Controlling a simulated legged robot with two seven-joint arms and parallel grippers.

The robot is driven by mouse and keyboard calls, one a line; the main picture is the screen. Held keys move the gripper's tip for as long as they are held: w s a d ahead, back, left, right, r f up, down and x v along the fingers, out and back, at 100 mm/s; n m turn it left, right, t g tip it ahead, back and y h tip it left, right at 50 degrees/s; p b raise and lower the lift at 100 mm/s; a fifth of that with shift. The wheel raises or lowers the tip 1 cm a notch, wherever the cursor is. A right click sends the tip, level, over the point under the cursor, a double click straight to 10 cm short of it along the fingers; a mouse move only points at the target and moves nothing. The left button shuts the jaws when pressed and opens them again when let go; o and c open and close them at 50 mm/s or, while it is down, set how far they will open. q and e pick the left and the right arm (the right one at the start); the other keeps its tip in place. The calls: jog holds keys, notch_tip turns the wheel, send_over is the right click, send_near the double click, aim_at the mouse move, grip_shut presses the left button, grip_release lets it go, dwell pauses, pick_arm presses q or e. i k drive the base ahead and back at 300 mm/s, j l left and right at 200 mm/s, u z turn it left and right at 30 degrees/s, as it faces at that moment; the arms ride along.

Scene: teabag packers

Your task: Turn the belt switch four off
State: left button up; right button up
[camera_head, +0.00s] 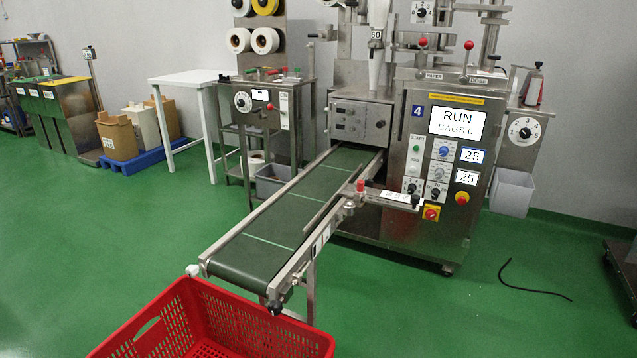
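The packing machine (400,115) marked with a blue number 4 plate (418,111) stands right of centre. Its display (458,122) reads RUN, BAGS 0. Its control panel below has a green button, a blue dial (444,152) and small black knobs (436,192). The green conveyor belt (287,215) slopes toward me from the machine. A pale labelled bar (398,198) with a dark knob at its right end sits beside the belt; its lettering is too small to read. I cannot tell which knob is the belt switch or its position. Neither gripper is in view.
A red crate (195,318) stands under the belt's near end. A black cable (530,284) lies on the floor at right. The green floor right of the belt is mostly clear.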

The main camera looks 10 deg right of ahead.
aim_at(368, 182)
jog(key=i+l+u, duration=0.2)
jog(key=l+u, duration=0.15)
jog(key=l, duration=0.3)
jog(key=i+l+u, duration=0.1)
jog(key=l+u, duration=0.25)
jog(key=l, duration=0.3)
jog(key=l+u, duration=0.35)
jog(key=l, duration=2.3)
jog(key=i+u, duration=0.05)
jog(key=i, duration=0.05)
